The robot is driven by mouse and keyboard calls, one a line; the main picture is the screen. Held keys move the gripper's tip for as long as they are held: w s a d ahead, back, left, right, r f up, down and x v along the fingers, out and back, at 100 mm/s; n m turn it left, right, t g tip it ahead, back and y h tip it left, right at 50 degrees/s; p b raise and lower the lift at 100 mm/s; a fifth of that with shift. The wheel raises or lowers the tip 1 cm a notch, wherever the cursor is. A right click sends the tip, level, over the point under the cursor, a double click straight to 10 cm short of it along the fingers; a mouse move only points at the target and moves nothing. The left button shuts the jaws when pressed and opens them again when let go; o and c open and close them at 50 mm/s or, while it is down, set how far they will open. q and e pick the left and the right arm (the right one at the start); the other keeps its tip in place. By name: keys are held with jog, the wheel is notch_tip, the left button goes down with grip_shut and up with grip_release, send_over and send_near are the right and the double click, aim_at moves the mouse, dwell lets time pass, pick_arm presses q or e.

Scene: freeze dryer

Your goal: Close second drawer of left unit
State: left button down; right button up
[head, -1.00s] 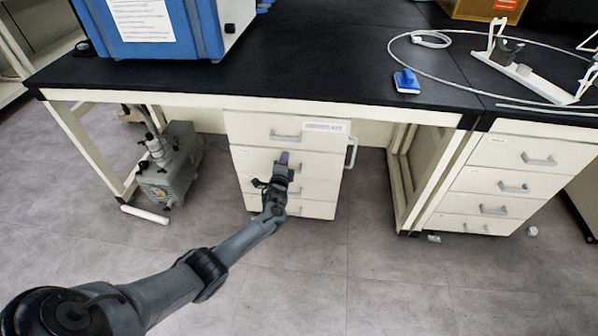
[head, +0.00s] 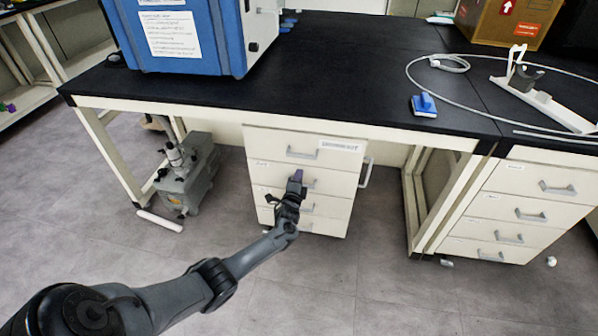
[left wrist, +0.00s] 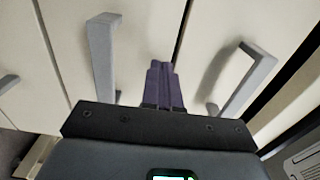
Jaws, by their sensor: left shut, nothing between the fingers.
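The left unit (head: 258,200) is a white drawer cabinet under the black bench, with a stack of drawers and grey bar handles. Its second drawer (head: 335,182) is below the labelled top drawer (head: 264,139). It looks nearly flush with its neighbours; I cannot tell whether a small gap remains. My left gripper (head: 297,175) is shut and empty in front of the second drawer, hiding part of its handle. In the left wrist view the purple fingertips (left wrist: 161,68) are together between two handles, near a dark seam. I cannot tell whether they touch the front. My right gripper is not in view.
A grey pump (head: 190,175) stands on the floor left of the unit. A second drawer unit (head: 515,205) is at the right. The bench top (head: 330,75) carries a blue machine (head: 190,45) and a blue-handled tool (head: 424,106).

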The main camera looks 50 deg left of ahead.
pick_arm(q)
jog(key=s+d+f+m+h+p, duration=0.1)
jog(key=s+d+p, duration=0.45)
jog(key=s, duration=0.25)
jog(key=s+d+f+p, duration=0.1)
jog(key=s+d+p, duration=0.3)
jog(key=s+p, duration=0.3)
jog(key=s+d+r+n+g+h+p, duration=0.25)
jog(key=s+d+r+h+p, duration=0.35)
jog(key=d+r, duration=0.65)
jog(key=s+d+r+n+g+h+p, duration=0.2)
jog(key=s+d+r+n+h+p, duration=0.15)
jog(key=s+d+r+p, duration=0.6)
jog(key=s+d+r+n+g+h+b, duration=0.2)
jog(key=s+d+r+g, duration=0.25)
jog(key=d+r, duration=0.55)
notch_tip(320, 180, up, 38)
jog(key=a+g+p, duration=0.1)
jog(key=p, duration=3.7)
jog(key=shift+s+a+n+p, duration=0.3)
jog(key=shift+s+n, duration=0.1)
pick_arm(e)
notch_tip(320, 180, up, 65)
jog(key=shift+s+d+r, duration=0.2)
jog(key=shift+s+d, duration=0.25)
